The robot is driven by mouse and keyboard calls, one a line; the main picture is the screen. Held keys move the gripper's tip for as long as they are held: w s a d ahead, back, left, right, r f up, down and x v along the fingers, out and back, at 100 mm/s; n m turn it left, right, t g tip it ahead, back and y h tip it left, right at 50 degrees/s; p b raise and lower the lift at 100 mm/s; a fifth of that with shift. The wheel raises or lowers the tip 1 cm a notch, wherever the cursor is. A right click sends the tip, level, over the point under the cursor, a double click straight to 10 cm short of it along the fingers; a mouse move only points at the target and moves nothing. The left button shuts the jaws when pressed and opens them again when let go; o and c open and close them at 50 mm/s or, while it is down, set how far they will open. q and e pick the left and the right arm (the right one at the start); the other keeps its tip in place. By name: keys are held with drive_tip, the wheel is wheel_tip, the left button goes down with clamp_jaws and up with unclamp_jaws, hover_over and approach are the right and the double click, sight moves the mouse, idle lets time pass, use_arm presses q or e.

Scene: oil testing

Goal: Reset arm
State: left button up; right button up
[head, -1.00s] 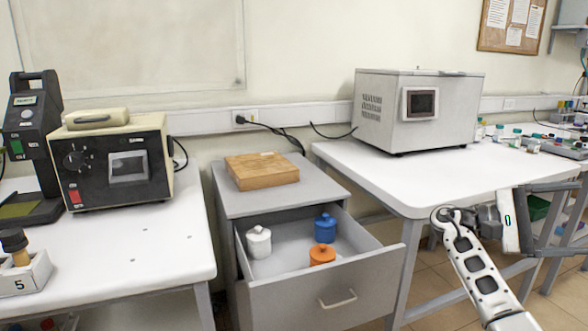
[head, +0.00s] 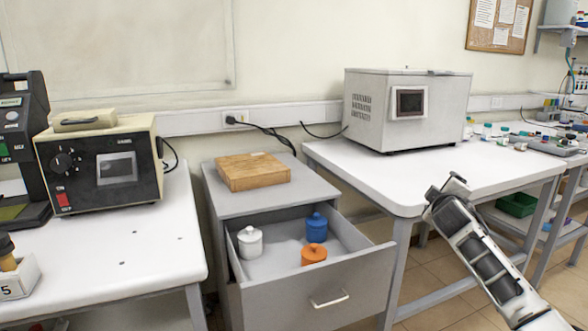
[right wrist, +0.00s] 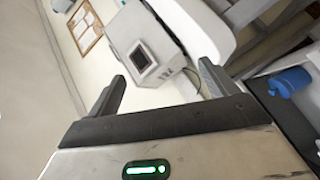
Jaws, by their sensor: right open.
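My right arm reaches up from the bottom right of the head view, beside the right table. The grey box machine (right wrist: 145,50) shows tilted beyond the fingers, and a blue jar (right wrist: 290,82) is at the right edge. My left gripper is in neither view.
An open grey drawer (head: 305,302) holds a white jar (head: 250,242), a blue jar (head: 316,228) and an orange jar (head: 314,254). A wooden block (head: 253,171) lies on the cabinet. The right table (head: 400,186) has clear space in front of its machine.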

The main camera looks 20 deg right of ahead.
drive_tip(key=w+a+r+m+t+y, duration=0.1)
drive_tip(key=w+a+m+t+y, duration=0.15)
drive_tip(key=a+y, duration=0.2)
drive_tip(key=s+a+f+n+y, duration=0.1)
drive_tip(key=s+a+f+y, duration=0.25)
drive_tip(key=a+f, duration=0.55)
drive_tip(key=s+a+f+n+y, duration=0.15)
drive_tip(key=s+a+f, duration=0.25)
drive_tip(key=a+f, duration=0.55)
drive_tip(key=s+a+f+m+g+y, duration=0.1)
drive_tip(key=s+a+f, duration=0.3)
drive_tip(key=s+a, duration=0.5)
drive_tip(key=s+a+f+m+g+y, duration=0.1)
drive_tip(key=s+a+f+g+y, duration=0.2)
drive_tip(key=s+a, duration=0.7)
drive_tip(key=s+f, duration=0.2)
drive_tip(key=s, duration=0.4)
drive_tip(key=shift+s+a+f+m, duration=0.15)
drive_tip(key=shift+s+a+m, duration=0.05)
drive_tip(key=shift+s+m, duration=0.2)
